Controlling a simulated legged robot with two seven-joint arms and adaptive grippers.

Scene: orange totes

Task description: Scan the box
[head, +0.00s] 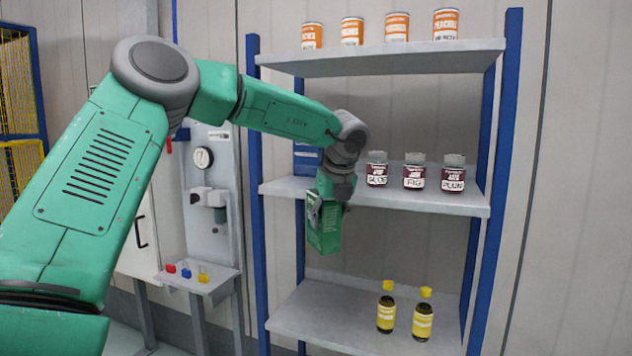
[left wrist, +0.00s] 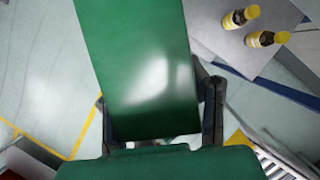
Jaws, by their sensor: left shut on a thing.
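A green box (head: 324,228) hangs from my left gripper (head: 329,198) in the head view, in front of the shelf unit between the middle and bottom shelves. The gripper is shut on its upper part. In the left wrist view the box (left wrist: 140,65) fills the middle, with dark fingers of my left gripper (left wrist: 158,125) on both sides of it. A grey panel station (head: 210,180) stands left of the shelf unit, with a small grey device (head: 208,197) on it. I cannot tell whether that device is a scanner. My right gripper is in neither view.
The shelf unit (head: 385,195) has blue posts. Orange-labelled cans (head: 397,27) stand on top, jars (head: 414,172) on the middle shelf, and two yellow-capped bottles (head: 386,308) on the bottom shelf. A blue box (head: 306,158) stands behind my wrist. A small ledge (head: 200,280) holds coloured buttons.

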